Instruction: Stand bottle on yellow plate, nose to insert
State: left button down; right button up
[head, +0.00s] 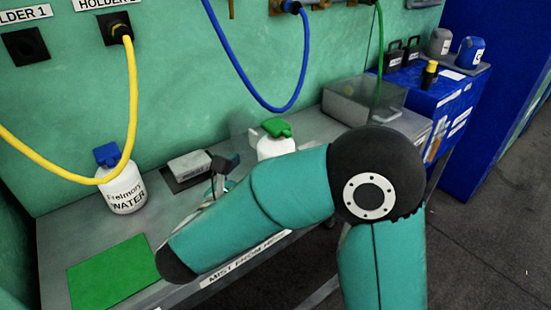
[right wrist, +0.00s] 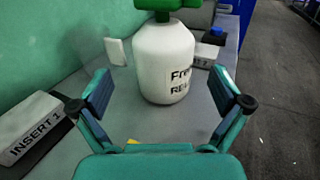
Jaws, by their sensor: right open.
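A white bottle with a green top (right wrist: 163,62) stands upright on the grey bench in the right wrist view, its black lettering partly readable. In the head view its upper part (head: 276,145) shows behind my right arm. My right gripper (right wrist: 162,88) is open and empty; its fingers are spread on the near side of the bottle, with visible gaps at both sides. A grey block labelled INSERT 1 (right wrist: 35,128) lies at left; it also shows in the head view (head: 188,165). A yellow patch (right wrist: 132,142) peeks above my gripper's body; whether it is the plate I cannot tell. My left gripper is out of view.
A blue-capped WATER bottle (head: 122,188) and a green plate (head: 112,272) are at the bench's left. A yellow hose (head: 60,170) and a blue hose (head: 240,75) hang from the green wall. A grey block (right wrist: 205,55) lies behind the green-topped bottle.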

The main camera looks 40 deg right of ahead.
aim_at(276, 149)
jog(key=x, duration=0.7)
jog(key=shift+s+d+b, duration=0.15)
jog(key=shift+d+b, duration=0.05)
jog(key=shift+b, duration=0.2)
jog(key=c, duration=1.4)
jog(key=shift+o, duration=0.2)
jog(key=shift+r, duration=0.1)
notch_tip(276, 149, up, 20)
jog(key=p, duration=0.6)
